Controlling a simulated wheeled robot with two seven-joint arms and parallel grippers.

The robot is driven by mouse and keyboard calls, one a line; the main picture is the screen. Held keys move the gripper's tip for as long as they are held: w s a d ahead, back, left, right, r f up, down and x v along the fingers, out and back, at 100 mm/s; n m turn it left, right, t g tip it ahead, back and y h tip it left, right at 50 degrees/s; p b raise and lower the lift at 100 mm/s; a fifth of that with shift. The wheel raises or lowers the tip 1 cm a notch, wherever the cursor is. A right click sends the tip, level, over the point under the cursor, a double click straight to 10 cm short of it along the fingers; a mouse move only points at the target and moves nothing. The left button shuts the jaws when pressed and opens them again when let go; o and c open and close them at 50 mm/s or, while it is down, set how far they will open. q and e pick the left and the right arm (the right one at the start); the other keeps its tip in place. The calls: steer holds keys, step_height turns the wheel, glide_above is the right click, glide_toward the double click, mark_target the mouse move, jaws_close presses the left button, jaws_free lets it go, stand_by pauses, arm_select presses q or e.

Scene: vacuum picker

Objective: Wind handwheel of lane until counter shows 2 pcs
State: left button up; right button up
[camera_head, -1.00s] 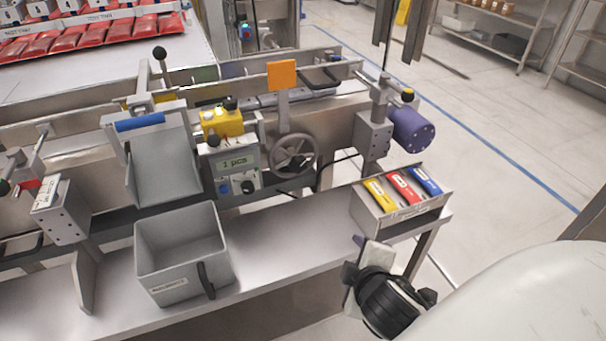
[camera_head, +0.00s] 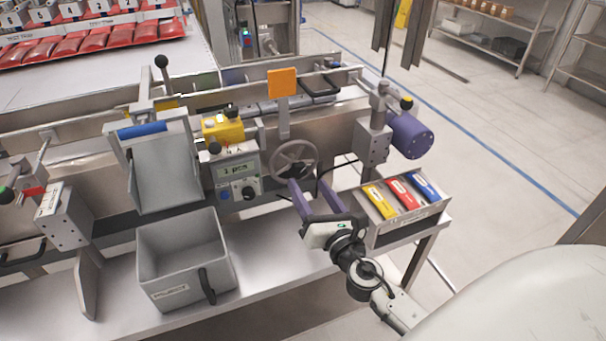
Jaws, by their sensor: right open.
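The grey handwheel (camera_head: 294,146) is on the front of the lane, below the orange square plate (camera_head: 282,83). The counter (camera_head: 234,170) to its left reads "1 pcs". My right gripper (camera_head: 311,186) has two purple fingers spread apart and empty. Its fingertips point up at the handwheel's lower rim; I cannot tell whether they touch it. My left gripper is not in view.
A grey bin (camera_head: 184,262) stands on the bench below a tilted grey chute (camera_head: 165,175). A tray (camera_head: 394,235) with yellow, red and blue items sits right of my gripper. A purple cylinder (camera_head: 410,135) juts out above it.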

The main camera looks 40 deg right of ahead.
mark_target(300, 173)
steer(key=x, duration=0.5)
steer(key=c, duration=1.1)
